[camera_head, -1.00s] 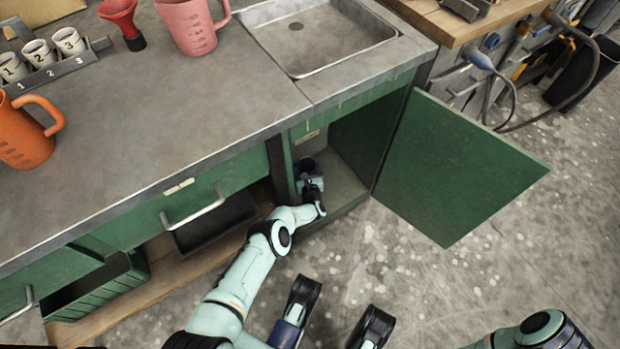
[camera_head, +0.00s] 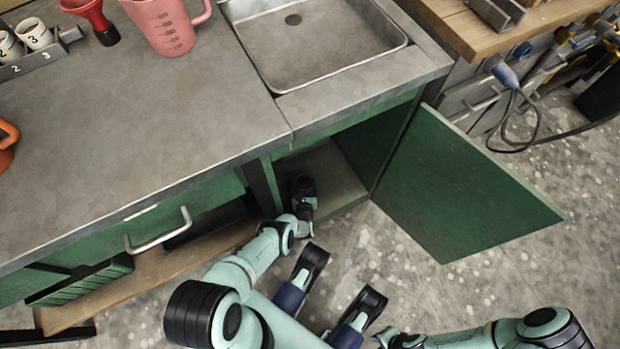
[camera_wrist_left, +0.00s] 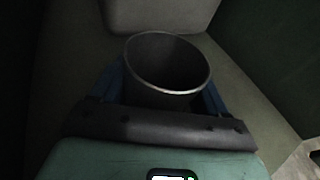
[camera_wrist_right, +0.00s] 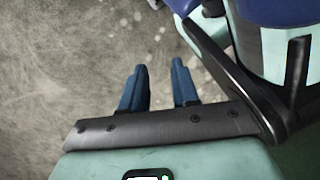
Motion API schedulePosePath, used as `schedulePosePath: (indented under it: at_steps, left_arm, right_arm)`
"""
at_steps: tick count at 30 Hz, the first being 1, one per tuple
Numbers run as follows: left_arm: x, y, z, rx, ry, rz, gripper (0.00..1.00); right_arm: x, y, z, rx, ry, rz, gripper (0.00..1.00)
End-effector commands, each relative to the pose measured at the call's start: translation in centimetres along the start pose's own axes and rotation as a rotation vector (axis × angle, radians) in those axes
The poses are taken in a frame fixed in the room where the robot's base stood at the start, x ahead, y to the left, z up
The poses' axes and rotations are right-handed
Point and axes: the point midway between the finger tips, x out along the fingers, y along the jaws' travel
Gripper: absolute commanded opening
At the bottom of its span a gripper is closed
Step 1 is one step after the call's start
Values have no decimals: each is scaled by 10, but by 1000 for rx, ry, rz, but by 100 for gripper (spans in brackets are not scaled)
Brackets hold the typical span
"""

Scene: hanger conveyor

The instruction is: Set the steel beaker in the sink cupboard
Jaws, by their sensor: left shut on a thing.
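The steel beaker (camera_wrist_left: 168,80) is a dark grey open cup with a light rim, seen from above in the left wrist view. My left gripper (camera_head: 303,190) is inside the sink cupboard, its blue fingers shut on the beaker's two sides. The hand mostly hides the beaker in the head view. The sink cupboard (camera_head: 343,182) is the open green compartment below the sink, with a pale floor. I cannot tell whether the beaker touches that floor. My right gripper (camera_wrist_right: 158,85) is open and empty above the concrete floor.
The green cupboard door (camera_head: 460,190) stands wide open on the right. The grey counter (camera_head: 150,130) edge runs above my left arm. A drawer handle (camera_head: 160,235) juts out left of the opening. A pink jug (camera_head: 167,28) stands on the counter near the sink (camera_head: 315,40).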

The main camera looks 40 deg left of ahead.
Motion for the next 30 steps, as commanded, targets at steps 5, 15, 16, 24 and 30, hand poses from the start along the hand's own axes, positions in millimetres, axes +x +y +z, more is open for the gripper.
schedulePosePath:
  at_steps: [5, 15, 16, 24, 30]
  left_arm:
    - [0, 1, 0, 0, -2, 1, 0]
    - [0, 1, 0, 0, 0, 1, 100]
    - [-1, 1, 0, 0, 0, 1, 100]
    - [-26, 1, 1, 0, 3, 0, 100]
    - [-55, 1, 2, 0, 2, 1, 100]
  right_arm:
    - [0, 0, 1, 0, -1, 0, 30]
    - [0, 0, 1, 0, -1, 0, 30]
    - [-1, 0, 0, 0, 0, 0, 30]
    - [-21, -20, -22, -29, 93, -40, 30]
    - [-46, -42, -44, -58, 190, -84, 30]
